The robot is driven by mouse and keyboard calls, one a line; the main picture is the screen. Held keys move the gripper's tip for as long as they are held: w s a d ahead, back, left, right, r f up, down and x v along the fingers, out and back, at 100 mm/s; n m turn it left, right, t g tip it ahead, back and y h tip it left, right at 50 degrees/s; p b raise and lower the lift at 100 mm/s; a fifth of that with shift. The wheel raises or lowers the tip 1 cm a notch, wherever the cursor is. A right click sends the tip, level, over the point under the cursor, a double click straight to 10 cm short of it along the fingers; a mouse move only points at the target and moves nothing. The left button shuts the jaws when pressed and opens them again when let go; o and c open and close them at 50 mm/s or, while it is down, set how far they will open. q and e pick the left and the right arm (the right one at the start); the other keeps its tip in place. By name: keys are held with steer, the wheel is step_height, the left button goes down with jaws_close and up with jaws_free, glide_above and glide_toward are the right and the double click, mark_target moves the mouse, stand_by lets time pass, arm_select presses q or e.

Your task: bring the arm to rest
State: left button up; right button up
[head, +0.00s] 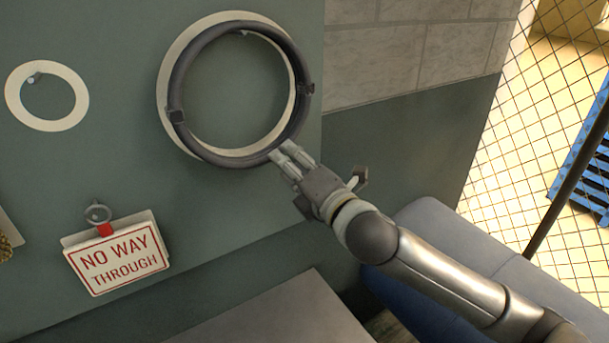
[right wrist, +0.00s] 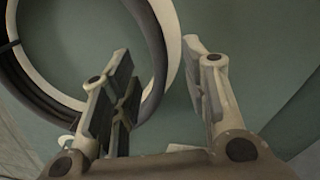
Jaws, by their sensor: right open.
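My right gripper (head: 292,157) is open in the head view, at the lower right edge of a large dark ring (head: 186,62) on the wall panel. The dark ring (right wrist: 153,50) shows there behind and left of the fingers. Whether a finger touches the ring I cannot tell. My right arm reaches in from the lower right. My left gripper is not in view.
The grey-green panel (head: 190,195) also carries a pale ring (head: 77,107) and a "NO WAY THROUGH" sign (head: 117,257) on a hook. A grey surface (head: 280,315) lies below. A wire fence (head: 505,150) and blue slatted object (head: 590,160) are at the right.

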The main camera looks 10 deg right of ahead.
steer(key=s+d+f+m+g+h, duration=0.3)
steer(key=s+f+m, duration=0.5)
steer(key=f, duration=0.3)
steer(key=s+d+f+m+g+h, duration=0.2)
steer(key=s+d+f+m+g, duration=0.15)
steer(key=s+f+m, duration=0.6)
steer(key=s+d+f+m+g+h, duration=0.1)
steer(key=s+d+f+m+g, duration=0.1)
steer(key=s+f+m+g, duration=0.4)
steer(key=s+d+f+m+g, duration=0.1)
steer(key=s+d+f, duration=0.1)
steer(key=s+f, duration=0.75)
step_height(320, 180, down, 28)
steer(key=s+g+b, duration=0.2)
steer(key=s+b, duration=0.1)
steer(key=b, duration=0.1)
steer(key=s+d+f+b, duration=0.2)
steer(key=s+d+f, duration=0.1)
steer(key=s+f, duration=1.3)
step_height(320, 180, down, 3)
steer(key=shift+s+r+g, duration=0.1)
steer(key=shift+s+g, duration=0.25)
